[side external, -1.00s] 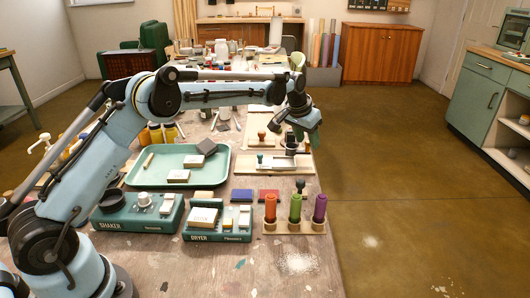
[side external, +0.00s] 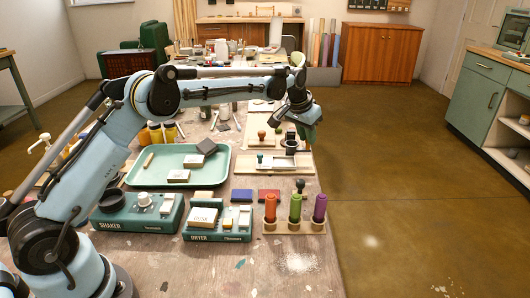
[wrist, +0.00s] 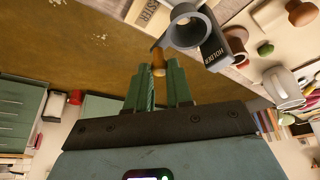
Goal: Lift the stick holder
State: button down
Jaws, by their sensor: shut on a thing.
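The stick holder (wrist: 190,28) is a dark grey ring joined to a grey block lettered HOLDER, with a short wooden handle (wrist: 158,62) on a thin stem. My gripper (wrist: 158,75) has green fingers and is shut on that handle in the wrist view. In the side external view my gripper (side external: 304,128) is low over the far right of the table, and the dark holder (side external: 291,147) shows just below and left of it. Whether the holder touches what is under it, I cannot tell.
A pale board (side external: 262,168) lies under that area, near the table's right edge. Nearer stand orange, green and purple sticks (side external: 295,206) in a wooden rack. A green tray (side external: 215,178) with blocks lies left. Shaker and dryer boxes are in front. The floor beyond the right edge is clear.

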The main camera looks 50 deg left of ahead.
jog(key=c, duration=1)
grip_release()
jog(key=shift+r, duration=0.15)
jog(key=v, duration=1.2)
jog(key=s+d+r+t, duration=0.1)
jog(key=s+d+r, duration=0.1)
jog(key=s, duration=1.2)
jog(key=shift+t, duration=0.9)
jog(key=s+f, duration=0.2)
jog(key=s, duration=0.3)
jog(key=s+f, duration=0.3)
jog(key=s, duration=0.2)
jog(key=s+d+f, duration=0.1)
jog(key=s+f, duration=0.2)
jog(key=s, duration=0.2)
jog(key=shift+f, duration=0.25)
